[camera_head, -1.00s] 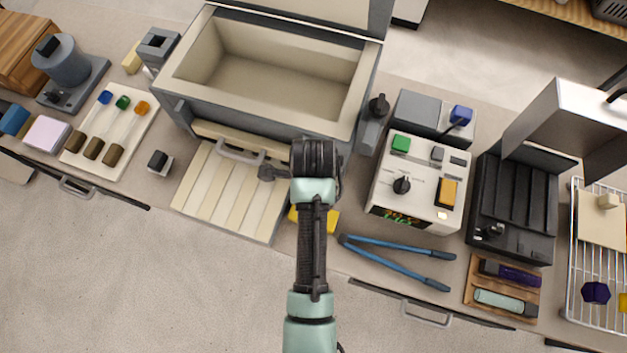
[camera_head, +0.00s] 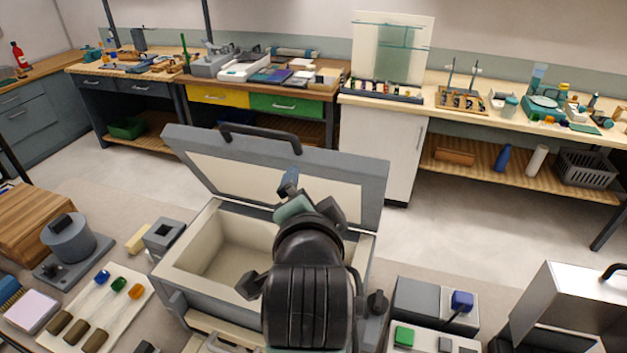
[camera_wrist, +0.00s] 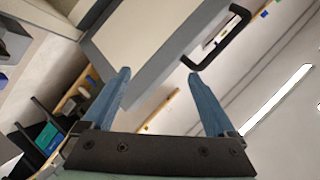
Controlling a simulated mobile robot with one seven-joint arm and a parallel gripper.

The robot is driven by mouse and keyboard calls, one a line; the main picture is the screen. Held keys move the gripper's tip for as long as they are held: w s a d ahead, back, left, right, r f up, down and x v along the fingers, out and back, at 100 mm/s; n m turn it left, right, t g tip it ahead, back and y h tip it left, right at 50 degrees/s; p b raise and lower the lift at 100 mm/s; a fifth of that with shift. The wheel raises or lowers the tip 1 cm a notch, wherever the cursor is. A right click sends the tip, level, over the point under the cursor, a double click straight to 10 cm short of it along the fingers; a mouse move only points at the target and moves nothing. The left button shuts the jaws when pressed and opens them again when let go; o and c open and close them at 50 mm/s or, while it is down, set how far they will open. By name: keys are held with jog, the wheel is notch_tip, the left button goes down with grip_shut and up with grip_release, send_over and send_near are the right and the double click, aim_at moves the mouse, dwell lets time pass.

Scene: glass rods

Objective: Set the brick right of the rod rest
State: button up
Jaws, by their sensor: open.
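The kiln box (camera_head: 183,283) stands open, its raised lid (camera_head: 372,190) close behind my gripper. The lid handle (camera_wrist: 232,38) shows beyond the fingers. A grey pot (camera_head: 70,242) and a wooden block (camera_head: 30,225) stand at left. A control unit (camera_head: 420,338) is at lower right.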

notch_tip(320, 180, up, 18)
jog(key=s+n+t, duration=0.3)
jog(key=n+t, duration=0.2)
jog(key=t, duration=0.2)
jog(key=s+r+n+t, duration=0.3)
jog(key=s+r, duration=0.2)
jog(key=r, duration=0.3)
jog(key=s+r+n+t, duration=0.3)
jog(key=s+r, duration=0.3)
jog(key=r, duration=0.3)
jog(key=shift+s+d+t, duration=0.3)
jog(key=shift+t, duration=0.1)
jog(key=shift+f+b, duration=0.6)
jog(key=shift+f, duration=0.05)
jog(key=shift+f, duration=0.1)
